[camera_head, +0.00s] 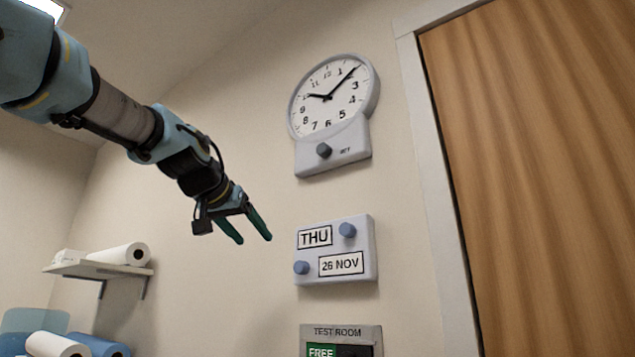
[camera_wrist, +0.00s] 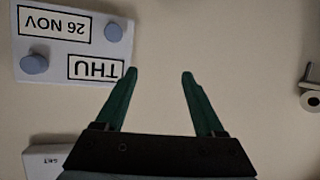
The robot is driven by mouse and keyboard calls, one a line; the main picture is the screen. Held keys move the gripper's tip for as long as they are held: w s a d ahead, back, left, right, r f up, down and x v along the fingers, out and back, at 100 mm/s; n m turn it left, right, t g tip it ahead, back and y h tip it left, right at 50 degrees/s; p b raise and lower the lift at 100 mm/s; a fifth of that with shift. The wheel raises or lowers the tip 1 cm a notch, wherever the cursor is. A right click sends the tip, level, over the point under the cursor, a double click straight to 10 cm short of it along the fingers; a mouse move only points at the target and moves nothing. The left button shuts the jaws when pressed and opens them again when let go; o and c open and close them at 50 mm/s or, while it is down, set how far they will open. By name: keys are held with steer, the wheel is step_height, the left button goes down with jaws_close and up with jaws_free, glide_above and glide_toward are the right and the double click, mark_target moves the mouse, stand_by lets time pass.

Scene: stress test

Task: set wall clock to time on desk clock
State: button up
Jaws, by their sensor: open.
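The wall clock (camera_head: 326,110) hangs high on the wall left of the door, with a white round face. Its short hand points near 10 and its long hand near 2. Below the face, its grey base carries a dark knob (camera_head: 324,150) beside small lettering. No desk clock shows in either view. My gripper (camera_head: 256,239) is open and empty, left of the clock and lower than it. In the wrist view my green fingers (camera_wrist: 160,73) are spread over bare wall. A pale corner with small lettering (camera_wrist: 42,158) shows at lower left, probably the clock base.
A calendar panel (camera_head: 364,268) reading THU, 26 NOV, with two blue knobs, is below the clock and right of my gripper. A TEST ROOM sign (camera_head: 342,332) is under it. A wooden door (camera_head: 540,170) is at right. A shelf (camera_head: 105,270) with paper rolls is at lower left.

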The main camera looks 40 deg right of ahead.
mark_target(321, 149)
steer(key=s+r+m+g+h+p, duration=0.1)
steer(key=s+r+m+h, duration=0.15)
steer(key=s+r, duration=0.55)
steer(key=s+r+m+g+h, duration=0.1)
steer(key=s+r+h, duration=0.25)
steer(key=r, duration=0.85)
steer(key=shift+y, duration=0.4)
steer(key=p+x, duration=0.2)
steer(key=x, duration=0.1)
steer(key=p+x, duration=0.2)
steer(key=x, duration=0.2)
steer(key=p+x, duration=0.1)
steer(key=x, duration=0.3)
steer(key=shift+s+r+p, duration=0.25)
steer(key=shift+s+p, duration=0.05)
steer(key=shift+p, duration=0.1)
jaws_close()
